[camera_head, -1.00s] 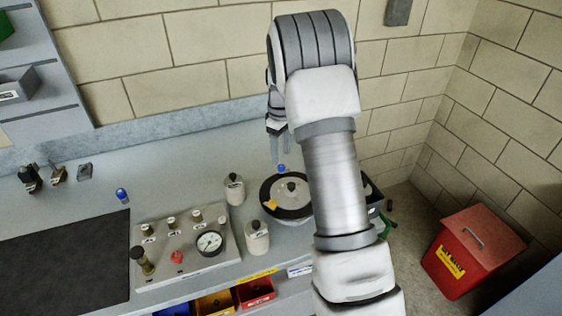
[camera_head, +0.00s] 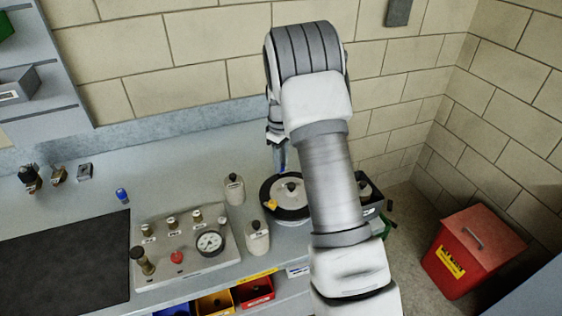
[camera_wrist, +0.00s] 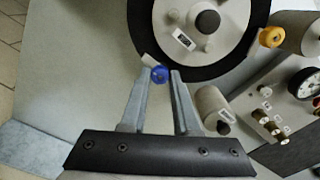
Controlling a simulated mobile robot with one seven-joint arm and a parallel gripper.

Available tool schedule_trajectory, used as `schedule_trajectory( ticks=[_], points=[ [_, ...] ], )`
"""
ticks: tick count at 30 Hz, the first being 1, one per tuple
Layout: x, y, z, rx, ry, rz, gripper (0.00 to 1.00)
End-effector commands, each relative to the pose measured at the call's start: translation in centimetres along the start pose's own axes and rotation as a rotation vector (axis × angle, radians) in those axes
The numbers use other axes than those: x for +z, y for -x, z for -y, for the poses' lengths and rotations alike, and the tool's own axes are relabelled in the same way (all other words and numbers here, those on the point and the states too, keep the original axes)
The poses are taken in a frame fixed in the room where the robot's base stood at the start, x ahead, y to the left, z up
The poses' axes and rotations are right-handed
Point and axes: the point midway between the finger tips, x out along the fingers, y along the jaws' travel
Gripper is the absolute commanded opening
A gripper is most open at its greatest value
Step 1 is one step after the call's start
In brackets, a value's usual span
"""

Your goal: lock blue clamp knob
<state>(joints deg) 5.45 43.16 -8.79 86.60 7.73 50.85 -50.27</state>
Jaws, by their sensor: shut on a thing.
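The blue clamp knob (camera_wrist: 160,75) sits at the edge of a round vessel with a pale lid (camera_wrist: 200,45) and a wide black rim (camera_wrist: 215,73). My gripper (camera_wrist: 161,71) is shut on the knob, which shows between its two fingertips in the wrist view. In the head view my gripper (camera_head: 279,160) is at the far side of the vessel (camera_head: 289,190), and the fingers hide the knob. A yellow knob (camera_wrist: 271,37) is on the opposite side of the rim, and it shows at the near side in the head view (camera_head: 271,203).
Two pale bottles (camera_head: 234,188) (camera_head: 257,237) stand left of the vessel. A panel with valves and a gauge (camera_head: 209,242) lies further left. A blue item (camera_head: 122,195) stands near a dark mat (camera_head: 65,262). A red bin (camera_head: 472,250) is on the floor at right.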

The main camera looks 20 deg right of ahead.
Motion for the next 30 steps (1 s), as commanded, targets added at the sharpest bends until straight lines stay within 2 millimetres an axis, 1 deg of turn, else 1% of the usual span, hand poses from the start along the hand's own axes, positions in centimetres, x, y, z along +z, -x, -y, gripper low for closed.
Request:
schedule_trajectory(
  ticks=[8, 14, 20, 30],
  points=[
    [-0.01, 0.04, -0.01, 0.0, -0.007, 0.0, 0.0],
    [-0.02, 0.03, 0.0, 0.0, -0.062, 0.0, 0.0],
    [-0.04, 0.03, 0.01, 0.0, -0.191, -0.001, 0.0],
    [-0.04, 0.07, -0.03, 0.001, -0.507, -0.001, 0.0]
  ],
)
